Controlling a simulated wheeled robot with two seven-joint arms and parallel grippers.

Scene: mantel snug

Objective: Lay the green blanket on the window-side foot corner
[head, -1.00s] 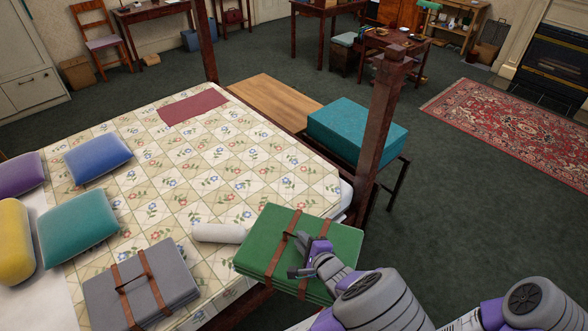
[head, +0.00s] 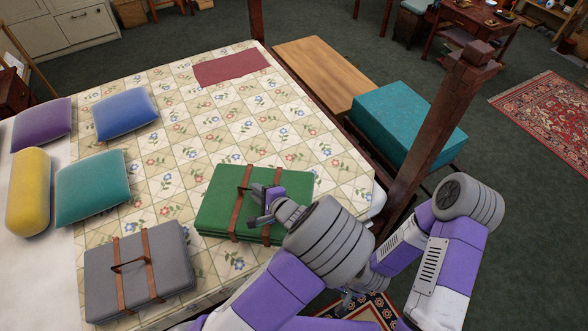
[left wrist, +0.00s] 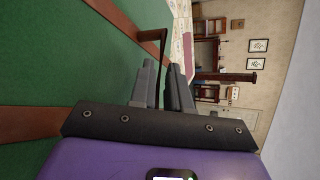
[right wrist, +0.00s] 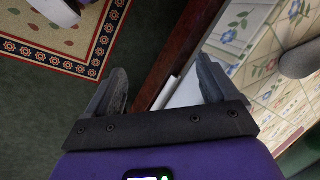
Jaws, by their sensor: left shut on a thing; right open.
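The green blanket (head: 215,198) is a folded bundle with brown straps and a handle. It is over the near foot part of the patterned bed (head: 290,130); I cannot tell whether it touches the cover. My left gripper (head: 262,207) is shut on the blanket's handle; the handle shows at its fingers in the left wrist view (left wrist: 152,36). A burgundy cloth (head: 231,68) lies flat at the far foot corner. My right gripper (right wrist: 160,90) is open and empty beside the bed's near edge, above the floor; the head view shows it partly hidden.
A grey strapped bundle (head: 178,262) and several pillows (head: 92,190) lie toward the bed's head. A dark bedpost (head: 430,140) rises at the near foot corner. Beyond the foot stands a wooden bench (head: 320,75) with a teal box (head: 408,120). The bed's middle is clear.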

